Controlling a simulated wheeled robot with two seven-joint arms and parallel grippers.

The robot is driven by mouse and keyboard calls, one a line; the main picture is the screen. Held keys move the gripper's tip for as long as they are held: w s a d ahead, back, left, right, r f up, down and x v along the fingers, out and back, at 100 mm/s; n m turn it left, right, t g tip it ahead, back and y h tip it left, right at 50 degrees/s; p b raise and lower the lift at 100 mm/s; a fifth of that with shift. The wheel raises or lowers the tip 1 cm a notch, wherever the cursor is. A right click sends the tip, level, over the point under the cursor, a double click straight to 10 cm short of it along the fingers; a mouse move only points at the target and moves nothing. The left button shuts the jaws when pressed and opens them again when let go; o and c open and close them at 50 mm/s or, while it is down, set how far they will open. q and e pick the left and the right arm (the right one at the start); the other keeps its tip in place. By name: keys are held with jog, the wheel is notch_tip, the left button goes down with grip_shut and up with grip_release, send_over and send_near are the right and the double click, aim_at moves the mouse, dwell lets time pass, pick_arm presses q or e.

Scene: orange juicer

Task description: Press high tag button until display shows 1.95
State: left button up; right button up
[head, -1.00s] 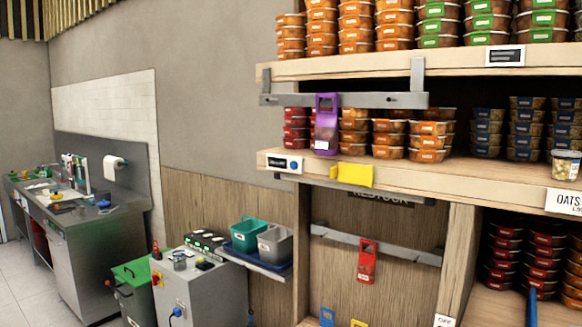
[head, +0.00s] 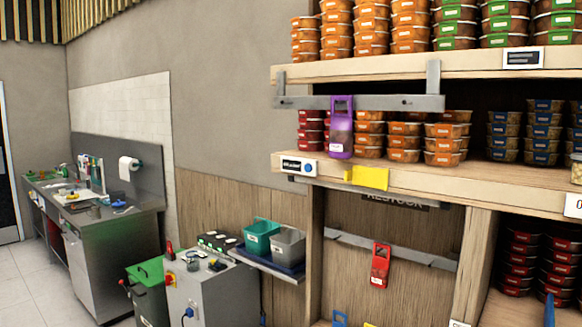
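A white tag (head: 299,167) with a small dark display and a round blue button (head: 308,168) is fixed to the front edge of the middle shelf, near its left end. The display's digits are too small to read. Another tag (head: 523,59) with a dark face sits on the front edge of the top shelf at the right. I see no button on it. Neither of my grippers shows in the head view.
A purple holder (head: 340,127) hangs from a grey rail (head: 375,103) just above the white tag. A yellow card (head: 367,178) is to the tag's right. A grey machine (head: 212,290), bins (head: 262,236) and a steel counter (head: 110,213) stand at the left.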

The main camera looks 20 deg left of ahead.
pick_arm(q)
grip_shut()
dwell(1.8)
